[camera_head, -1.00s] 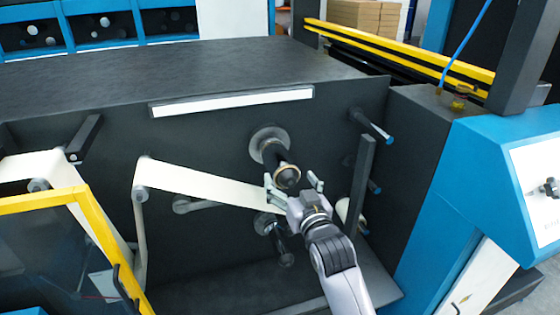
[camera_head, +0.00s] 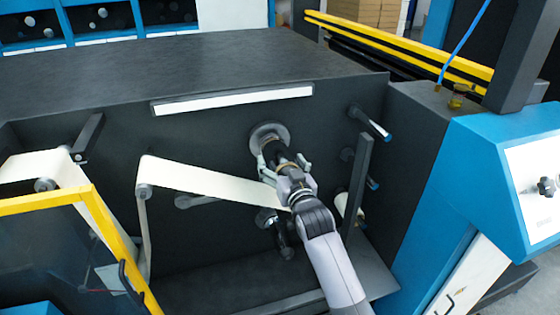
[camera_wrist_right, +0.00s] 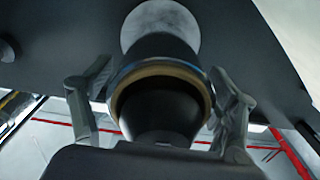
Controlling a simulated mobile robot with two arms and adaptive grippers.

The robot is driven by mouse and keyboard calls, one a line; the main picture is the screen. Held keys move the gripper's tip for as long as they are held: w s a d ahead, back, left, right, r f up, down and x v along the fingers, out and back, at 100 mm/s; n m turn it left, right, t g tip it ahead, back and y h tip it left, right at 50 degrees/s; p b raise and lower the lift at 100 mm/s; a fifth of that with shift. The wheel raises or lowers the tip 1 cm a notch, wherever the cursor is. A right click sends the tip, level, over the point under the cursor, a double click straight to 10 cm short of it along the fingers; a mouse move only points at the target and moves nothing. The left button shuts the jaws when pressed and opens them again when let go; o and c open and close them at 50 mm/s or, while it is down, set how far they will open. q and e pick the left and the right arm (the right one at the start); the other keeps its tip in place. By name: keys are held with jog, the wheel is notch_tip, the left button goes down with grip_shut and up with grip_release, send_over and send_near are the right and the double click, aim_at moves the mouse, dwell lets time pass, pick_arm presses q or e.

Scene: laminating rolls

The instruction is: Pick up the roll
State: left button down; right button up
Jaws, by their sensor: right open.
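The roll (camera_head: 272,151) is a dark cylinder with a tan-rimmed end, on a spindle with a grey disc (camera_head: 262,131) on the machine's dark side panel. In the right wrist view the roll (camera_wrist_right: 160,70) points its end at the camera, with the pale disc behind it. My right gripper (camera_head: 286,167) is at the roll's free end, partly hiding it. In the wrist view its open fingers (camera_wrist_right: 162,84) stand on either side of the roll. Contact cannot be made out for certain. My left gripper is not in view.
A cream film web (camera_head: 205,181) runs left of my right gripper. A lower dark spindle (camera_head: 284,238) sits below it. A small white roll (camera_head: 342,203) and an upright dark bar (camera_head: 358,185) stand to the right. A yellow frame (camera_head: 112,235) is at left.

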jog(key=shift+c, duration=0.2)
jog(key=c, duration=1.3)
jog(key=shift+b, duration=0.5)
jog(key=b+v, duration=0.3)
jog(key=v, duration=1.5)
jog(key=shift+r, duration=0.2)
